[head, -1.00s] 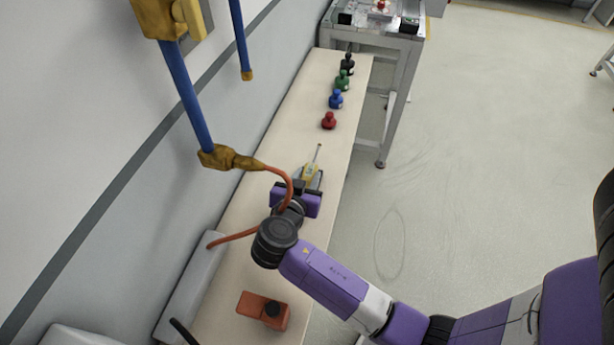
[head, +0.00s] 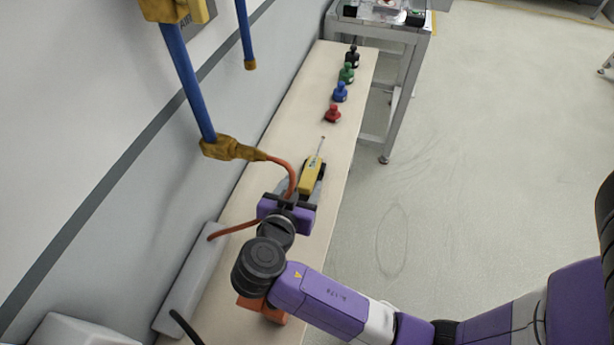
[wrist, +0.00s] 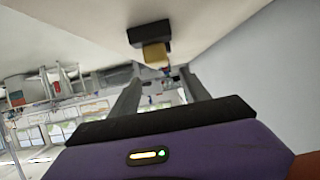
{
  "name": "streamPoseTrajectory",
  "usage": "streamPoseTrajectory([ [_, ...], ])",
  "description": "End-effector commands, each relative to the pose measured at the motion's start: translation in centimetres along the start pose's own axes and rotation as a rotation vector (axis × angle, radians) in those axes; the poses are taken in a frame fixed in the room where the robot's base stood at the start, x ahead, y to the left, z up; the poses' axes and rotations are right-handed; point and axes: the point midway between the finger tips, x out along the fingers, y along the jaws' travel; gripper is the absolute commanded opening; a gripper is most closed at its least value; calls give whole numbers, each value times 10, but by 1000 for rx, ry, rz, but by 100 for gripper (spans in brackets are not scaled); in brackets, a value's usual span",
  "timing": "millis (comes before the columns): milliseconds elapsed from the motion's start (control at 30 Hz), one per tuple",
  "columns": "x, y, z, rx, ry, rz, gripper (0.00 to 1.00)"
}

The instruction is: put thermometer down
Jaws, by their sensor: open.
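The yellow thermometer (head: 311,176) with its thin metal probe lies on the pale bench, probe pointing to the far end. It touches or sits against a small black block (wrist: 150,33). The wrist view shows the thermometer's yellow end (wrist: 155,56) beyond my fingertips. My gripper (head: 299,188) is open, just on the near side of the thermometer. In the wrist view its two fingers (wrist: 163,86) are spread with nothing between them. The exact gap to the thermometer is hard to judge.
Red (head: 333,114), blue (head: 340,92), green (head: 346,73) and black (head: 352,56) knobbed pieces stand in a row farther along the bench (head: 285,140). An orange hose (head: 291,178) hangs close to my gripper. An orange block (head: 262,308) is partly hidden under my arm.

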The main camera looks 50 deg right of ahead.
Motion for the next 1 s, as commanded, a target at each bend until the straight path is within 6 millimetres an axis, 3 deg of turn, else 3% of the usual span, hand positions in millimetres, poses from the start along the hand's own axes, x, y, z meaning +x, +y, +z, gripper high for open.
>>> streamPoseTrajectory([
  [100, -20, -1, 1, 1, -1, -4, 54],
  [300, -37, 0, 0, 0, -1, -1, 54],
  [1000, -40, 0, 0, 0, -1, 0, 54],
])
